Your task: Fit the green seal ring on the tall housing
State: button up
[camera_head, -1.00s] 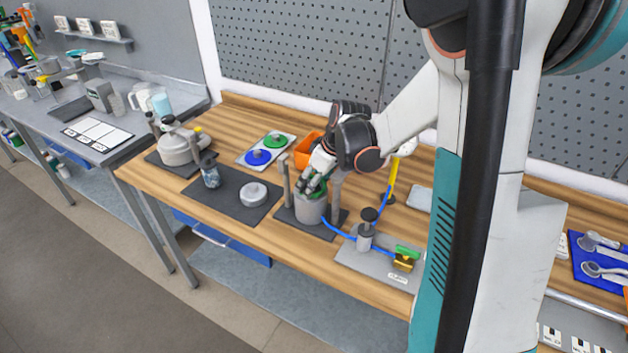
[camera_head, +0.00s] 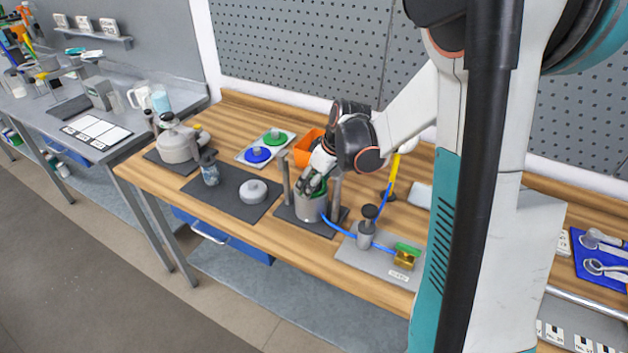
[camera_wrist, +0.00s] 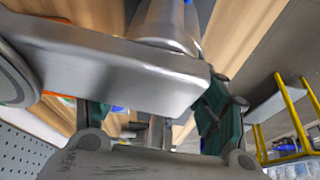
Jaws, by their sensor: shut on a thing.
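The tall housing (camera_head: 309,210) is a grey cylinder standing upright between two grey posts on a dark mat. My gripper (camera_head: 314,186) points down at its open top and is shut on the green seal ring (camera_head: 320,188). Only a little green shows at the housing's rim, and my fingers hide the rest. I cannot tell whether the ring is fully seated. In the wrist view, my dark green fingers (camera_wrist: 155,130) show behind a large grey metal part, and the ring cannot be made out.
A grey lid-like disc (camera_head: 253,191) lies on a dark mat to the left. A white tray (camera_head: 243,160) holds a blue and a green knobbed disc. An orange bin (camera_head: 303,150) stands behind. A blue hose (camera_head: 340,229) runs close by on the right.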

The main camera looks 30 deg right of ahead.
dwell(0.4)
jog(key=o, duration=1)
notch_tip(320, 180, up, 10)
jog(key=shift+f, duration=0.1)
dwell(0.4)
